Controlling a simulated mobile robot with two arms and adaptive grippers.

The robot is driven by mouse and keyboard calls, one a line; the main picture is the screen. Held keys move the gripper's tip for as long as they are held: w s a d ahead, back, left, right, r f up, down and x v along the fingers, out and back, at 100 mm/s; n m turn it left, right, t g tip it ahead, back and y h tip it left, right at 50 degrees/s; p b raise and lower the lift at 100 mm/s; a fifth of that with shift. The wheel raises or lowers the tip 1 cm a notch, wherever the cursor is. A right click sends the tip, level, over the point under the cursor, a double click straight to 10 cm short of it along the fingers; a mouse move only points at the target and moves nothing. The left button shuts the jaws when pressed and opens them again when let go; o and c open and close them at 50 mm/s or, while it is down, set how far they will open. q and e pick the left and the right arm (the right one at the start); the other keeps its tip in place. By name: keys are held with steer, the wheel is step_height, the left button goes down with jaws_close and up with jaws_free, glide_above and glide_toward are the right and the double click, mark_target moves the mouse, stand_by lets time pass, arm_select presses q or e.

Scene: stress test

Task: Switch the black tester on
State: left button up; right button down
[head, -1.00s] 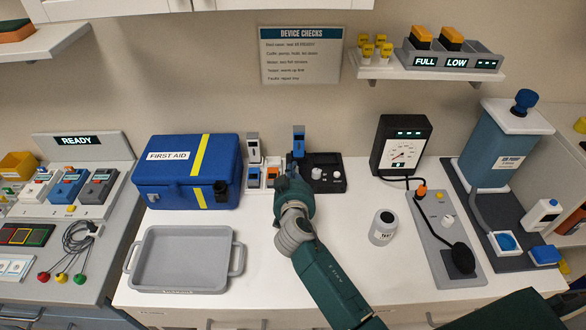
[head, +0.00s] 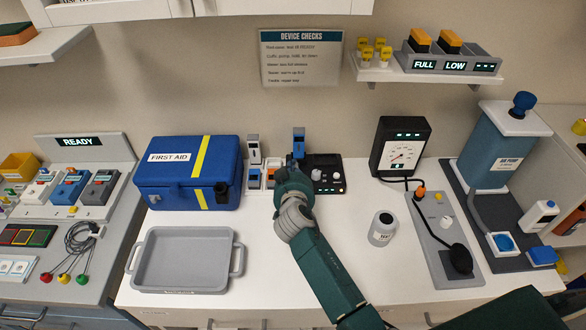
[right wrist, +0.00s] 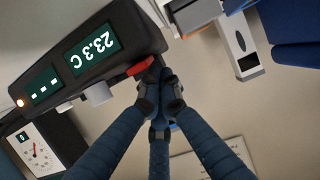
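The black tester (head: 326,160) stands at the back of the white counter, right of the blue first aid box. In the head view my right gripper (head: 287,176) partly hides the tester's left side. My left gripper is not in view.
Thermometer-like devices (head: 254,149) stand close left of my right gripper, near the blue first aid box (head: 185,190). A grey tray (head: 185,285), a small jar (head: 382,229) and a gauge unit (head: 400,147) stand on the counter.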

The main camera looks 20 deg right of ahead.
steer(key=r+p, duration=0.2)
steer(key=r, duration=0.1)
steer(key=w+r+p, duration=0.1)
steer(key=shift+d+r, duration=0.2)
steer(key=shift+d, duration=0.1)
steer(key=v, duration=0.2)
steer(key=b+v, duration=0.1)
steer(key=v, duration=0.1)
steer(key=shift+a+f, duration=0.3)
steer(key=shift+a, duration=0.05)
arm_select(q)
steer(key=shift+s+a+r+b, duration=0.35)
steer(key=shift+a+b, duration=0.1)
steer(key=shift+b, duration=0.2)
arm_select(e)
steer(key=v, duration=0.6)
steer(key=shift+s+r, duration=0.2)
steer(key=shift+r, duration=0.15)
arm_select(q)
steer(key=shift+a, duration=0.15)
arm_select(e)
steer(key=shift+d, duration=0.2)
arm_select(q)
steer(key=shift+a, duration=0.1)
arm_select(e)
steer(key=shift+f, duration=0.1)
